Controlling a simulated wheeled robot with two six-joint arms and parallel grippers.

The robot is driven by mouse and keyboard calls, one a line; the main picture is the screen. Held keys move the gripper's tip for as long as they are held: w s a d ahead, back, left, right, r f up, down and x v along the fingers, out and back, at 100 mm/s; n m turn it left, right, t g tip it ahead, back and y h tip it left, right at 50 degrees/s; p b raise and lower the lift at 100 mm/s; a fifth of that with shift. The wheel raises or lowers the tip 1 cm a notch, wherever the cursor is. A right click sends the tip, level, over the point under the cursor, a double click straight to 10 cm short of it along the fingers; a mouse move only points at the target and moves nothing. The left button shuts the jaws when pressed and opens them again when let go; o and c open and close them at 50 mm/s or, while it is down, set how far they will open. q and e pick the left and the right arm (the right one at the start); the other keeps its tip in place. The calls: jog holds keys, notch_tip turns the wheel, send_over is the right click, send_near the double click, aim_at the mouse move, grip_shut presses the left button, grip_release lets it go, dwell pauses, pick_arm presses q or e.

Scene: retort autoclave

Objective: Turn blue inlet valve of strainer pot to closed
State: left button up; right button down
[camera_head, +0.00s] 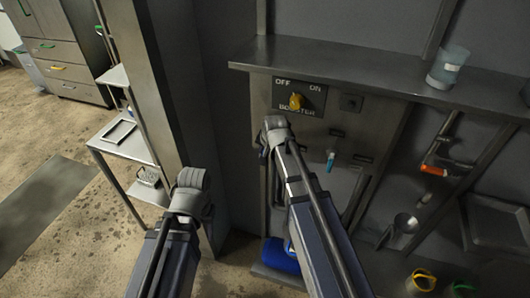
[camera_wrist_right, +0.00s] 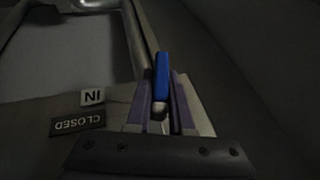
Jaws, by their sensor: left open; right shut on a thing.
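The blue inlet valve handle (camera_wrist_right: 162,75) stands between the fingers of my right gripper (camera_wrist_right: 160,102) in the right wrist view, and they are shut on it. A white-grey rounded end shows at the handle's lower part. A "CLOSED" plate (camera_wrist_right: 77,124) and an "IN" plate (camera_wrist_right: 93,97) lie to the left of the handle, both upside down. The strainer pot is not clearly made out. In the head view the right arm's wrist covers its fingers. My left gripper (camera_head: 190,178) is open and empty, left of the right arm, its fingers mostly hidden.
A yellow knob (camera_head: 296,101) sits on the OFF/ON booster panel under a shelf (camera_head: 350,70). A teal-handled valve (camera_head: 330,160) is right of the right arm. A blue container (camera_head: 279,256) stands low behind that arm. The floor at left is open.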

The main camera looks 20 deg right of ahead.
jog(key=shift+s+d+f+t+y+b, duration=0.1)
jog(key=shift+s+f+t+y+b, duration=0.15)
jog(key=shift+t+y+b, duration=0.4)
jog(key=m+t+y+b, duration=0.1)
jog(key=t+y+b, duration=0.2)
jog(key=b, duration=0.4)
jog(key=m+t+y+b, duration=0.2)
jog(key=t+y+b, duration=0.2)
jog(key=b, duration=0.4)
jog(key=shift+w+f+y, duration=0.1)
jog(key=shift+w+y, duration=0.1)
jog(key=shift+y, duration=0.15)
jog(key=shift+r+t+y+b, duration=0.2)
jog(key=shift+t+y+b, duration=0.2)
jog(key=shift+b, duration=0.65)
jog(key=shift+a+r+m+b, duration=0.15)
jog(key=shift+a+m+b, duration=0.05)
jog(key=shift+m+b, duration=0.1)
jog(key=c, duration=0.8)
grip_release()
jog(key=shift+r, duration=0.1)
jog(key=v, duration=0.7)
jog(key=shift+s+d+f, duration=0.2)
jog(key=shift+s+d, duration=0.05)
jog(key=shift+s, duration=0.05)
